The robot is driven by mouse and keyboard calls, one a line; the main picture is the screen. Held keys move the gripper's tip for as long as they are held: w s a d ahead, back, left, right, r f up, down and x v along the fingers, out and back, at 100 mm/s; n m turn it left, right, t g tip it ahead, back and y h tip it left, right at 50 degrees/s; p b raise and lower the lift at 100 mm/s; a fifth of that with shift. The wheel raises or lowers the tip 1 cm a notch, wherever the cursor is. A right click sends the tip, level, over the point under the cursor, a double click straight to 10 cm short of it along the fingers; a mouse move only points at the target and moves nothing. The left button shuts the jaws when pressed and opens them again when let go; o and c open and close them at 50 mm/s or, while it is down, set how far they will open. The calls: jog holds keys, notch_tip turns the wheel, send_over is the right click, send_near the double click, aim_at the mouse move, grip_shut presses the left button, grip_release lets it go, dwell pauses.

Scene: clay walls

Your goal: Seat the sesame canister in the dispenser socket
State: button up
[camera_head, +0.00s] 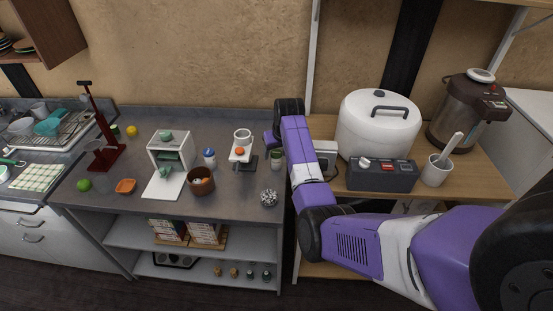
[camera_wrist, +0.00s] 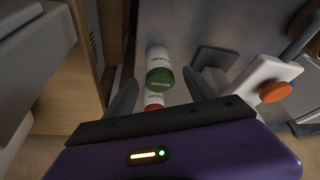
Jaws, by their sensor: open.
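A white canister with a green lid (camera_wrist: 159,78) stands on the grey counter between my gripper's fingers in the wrist view. A second canister with a red lid (camera_wrist: 154,103) is partly hidden behind my gripper's body. My gripper (camera_wrist: 160,80) is open, a finger on each side of the green-lidded canister; contact cannot be told. A white stand with an orange knob (camera_head: 239,151), perhaps the dispenser, is to the left; its socket is not clearly visible.
A white cup (camera_head: 243,136) tops the stand. A brown bowl (camera_head: 201,182), a blue-lidded jar (camera_head: 209,157) and a speckled ball (camera_head: 268,198) are nearby. A white cooker (camera_head: 378,125) is on the wooden table at right. The counter's front middle is clear.

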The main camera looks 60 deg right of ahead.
jog(key=shift+x, duration=0.95)
jog(key=shift+w, duration=0.1)
grip_shut()
jog(key=shift+r, duration=0.15)
